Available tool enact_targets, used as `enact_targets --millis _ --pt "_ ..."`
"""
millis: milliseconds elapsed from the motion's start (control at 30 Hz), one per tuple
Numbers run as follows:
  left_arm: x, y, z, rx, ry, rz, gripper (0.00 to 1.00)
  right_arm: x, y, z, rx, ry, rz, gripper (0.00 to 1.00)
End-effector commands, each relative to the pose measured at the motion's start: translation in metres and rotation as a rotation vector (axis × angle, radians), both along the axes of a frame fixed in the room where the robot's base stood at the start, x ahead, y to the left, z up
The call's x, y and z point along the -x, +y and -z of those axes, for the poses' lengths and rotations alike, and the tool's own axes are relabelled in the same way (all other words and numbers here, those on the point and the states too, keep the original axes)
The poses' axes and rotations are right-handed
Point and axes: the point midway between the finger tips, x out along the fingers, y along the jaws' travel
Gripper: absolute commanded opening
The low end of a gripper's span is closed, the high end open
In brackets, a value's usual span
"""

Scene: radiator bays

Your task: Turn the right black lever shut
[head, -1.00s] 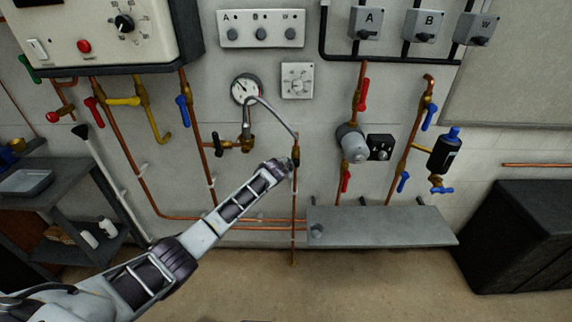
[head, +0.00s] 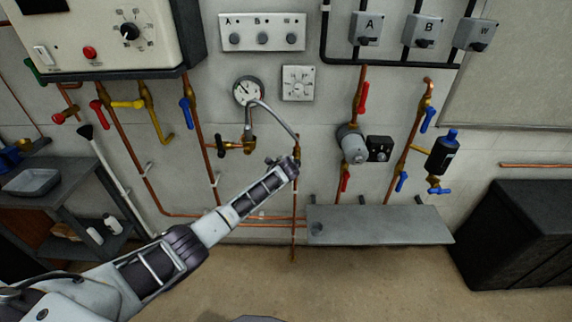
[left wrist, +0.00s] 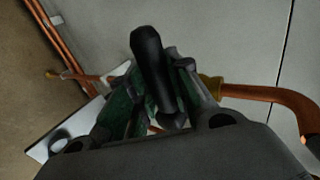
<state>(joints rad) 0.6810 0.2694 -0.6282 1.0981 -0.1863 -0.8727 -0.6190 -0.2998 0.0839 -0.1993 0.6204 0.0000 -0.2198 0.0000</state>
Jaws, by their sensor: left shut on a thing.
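The right black lever (left wrist: 150,65) sits between the fingers of my left gripper (left wrist: 155,95) in the left wrist view, and the gripper is shut on it. There the lever appears to lie across the copper pipe line, with brass (left wrist: 210,87) showing beside the fingers. In the head view my left gripper (head: 284,163) is at the vertical pipe below the hose's right end, and it hides most of this valve. The left black lever (head: 220,151) is on the brass valve below the gauge. My right gripper is not in view.
The pressure gauge (head: 248,92) and grey hose (head: 275,116) are just above my left gripper. A grey shelf (head: 380,226) is below right. Valves with red (head: 363,97) and blue levers (head: 428,119) are farther right. The floor in front is clear.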

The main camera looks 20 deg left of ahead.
Motion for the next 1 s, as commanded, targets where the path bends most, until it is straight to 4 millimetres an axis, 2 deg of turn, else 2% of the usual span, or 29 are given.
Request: enact_targets --millis 267,300,467,1000 --pt "0.0005 -0.0015 0.001 -0.005 0.003 0.004 0.0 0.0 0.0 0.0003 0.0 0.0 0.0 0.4" --pt "0.0004 -0.0015 0.0009 -0.005 0.003 0.004 0.23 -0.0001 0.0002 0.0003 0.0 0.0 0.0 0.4" --pt "0.0003 -0.0009 0.0006 -0.004 0.001 0.003 0.42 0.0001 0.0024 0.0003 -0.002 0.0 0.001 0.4" --pt "0.0028 -0.0005 -0.0019 -0.003 0.001 0.001 0.42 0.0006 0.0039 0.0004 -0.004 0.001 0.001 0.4"
